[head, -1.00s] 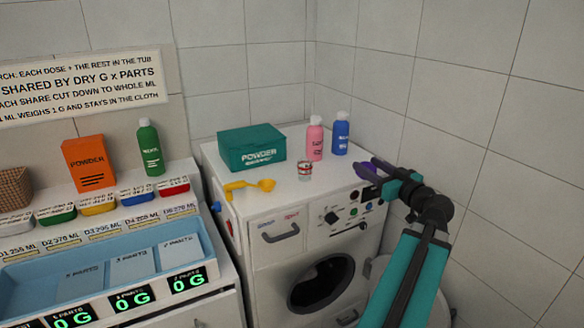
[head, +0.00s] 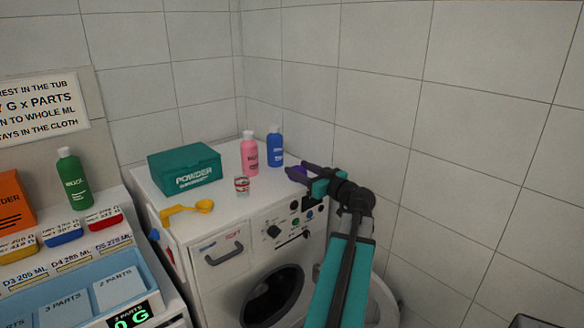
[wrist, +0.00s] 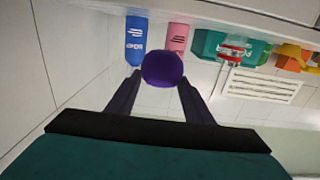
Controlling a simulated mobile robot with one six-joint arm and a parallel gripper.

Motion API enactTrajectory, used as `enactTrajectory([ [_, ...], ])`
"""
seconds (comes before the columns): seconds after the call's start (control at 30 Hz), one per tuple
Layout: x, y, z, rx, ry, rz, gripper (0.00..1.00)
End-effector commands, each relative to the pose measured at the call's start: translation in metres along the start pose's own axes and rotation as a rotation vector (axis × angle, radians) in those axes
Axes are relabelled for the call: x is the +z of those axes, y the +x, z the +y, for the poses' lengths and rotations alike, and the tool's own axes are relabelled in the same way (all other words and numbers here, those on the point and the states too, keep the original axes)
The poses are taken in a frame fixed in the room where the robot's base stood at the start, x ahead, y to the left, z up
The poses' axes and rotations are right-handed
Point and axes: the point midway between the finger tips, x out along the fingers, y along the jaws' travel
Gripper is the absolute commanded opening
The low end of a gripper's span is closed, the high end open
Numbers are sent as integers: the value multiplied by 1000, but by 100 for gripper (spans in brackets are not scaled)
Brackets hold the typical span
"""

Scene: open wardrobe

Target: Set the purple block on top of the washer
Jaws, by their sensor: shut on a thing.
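The purple block (wrist: 162,69) is a rounded dark purple piece between my fingertips in the wrist view. In the head view it shows only as a small purple patch (head: 298,171), partly hidden by the fingers. My gripper (head: 301,173) is shut on it, at the right end of the washer's top, near the wall. The white washer (head: 218,272) has a round dark door and a control panel with knobs. I cannot tell whether the block touches the top or is held just above it.
On the washer stand a teal powder box (head: 184,170), a pink bottle (head: 249,156), a blue bottle (head: 275,148), a small red-and-white cup (head: 242,187) and a yellow scoop (head: 188,211). The blue bottle is close behind my gripper. Tiled wall (head: 400,140) bounds the right.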

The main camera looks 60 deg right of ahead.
Motion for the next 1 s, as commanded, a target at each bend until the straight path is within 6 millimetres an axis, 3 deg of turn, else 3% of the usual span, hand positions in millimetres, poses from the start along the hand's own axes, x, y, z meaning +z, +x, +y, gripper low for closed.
enactTrajectory([
  [0.7, 6, 79, 42, -1, 1, 1, 21],
  [1.0, 9, 93, 47, -2, 0, 1, 21],
])
